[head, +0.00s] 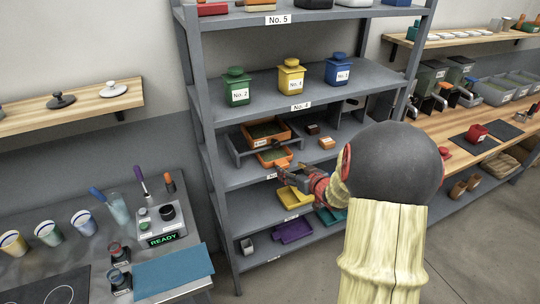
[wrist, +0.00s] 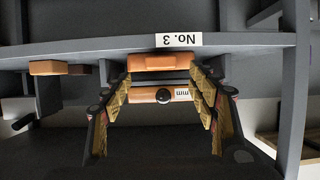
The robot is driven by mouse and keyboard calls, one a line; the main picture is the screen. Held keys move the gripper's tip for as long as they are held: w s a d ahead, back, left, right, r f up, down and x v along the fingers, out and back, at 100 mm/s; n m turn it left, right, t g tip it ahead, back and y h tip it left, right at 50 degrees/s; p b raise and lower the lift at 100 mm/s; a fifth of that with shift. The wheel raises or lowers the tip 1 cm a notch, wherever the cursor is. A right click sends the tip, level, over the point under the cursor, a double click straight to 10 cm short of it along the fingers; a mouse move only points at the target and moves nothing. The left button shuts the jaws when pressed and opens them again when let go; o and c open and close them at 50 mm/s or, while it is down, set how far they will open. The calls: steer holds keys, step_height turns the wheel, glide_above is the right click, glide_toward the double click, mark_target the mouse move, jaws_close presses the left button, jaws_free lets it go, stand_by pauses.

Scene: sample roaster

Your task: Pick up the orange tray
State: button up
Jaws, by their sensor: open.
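Two orange trays show on the shelf labelled No. 3. The lower orange tray (head: 266,161) sits at the shelf front, and a larger orange tray (head: 285,137) stands above and behind it. The wrist view is upside down; there a plain orange front (wrist: 160,62) lies near the shelf edge, and a second orange front (wrist: 143,95) has a white label and a dark round knob. My gripper (head: 282,172) is open in front of the lower tray. In the wrist view my fingers (wrist: 160,82) stand to both sides of the orange fronts, with nothing held.
A grey riser (head: 236,152) stands around the larger tray. A small orange-brown block (head: 327,143) sits to the right. Yellow (head: 292,200) and purple (head: 293,232) trays lie lower. The shelf board (wrist: 85,52) and a grey upright (wrist: 290,100) are close to my gripper.

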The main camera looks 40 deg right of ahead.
mark_target(285, 165)
steer(key=b+x, duration=0.1)
steer(key=x, duration=0.1)
steer(key=b+x, duration=0.1)
steer(key=x, duration=0.1)
steer(key=shift+w+a+f, duration=0.1)
steer(key=shift+w+f, duration=0.15)
steer(key=shift+f, duration=0.1)
steer(key=shift+w, duration=0.35)
steer(key=c, duration=0.3)
steer(key=c, duration=1.1)
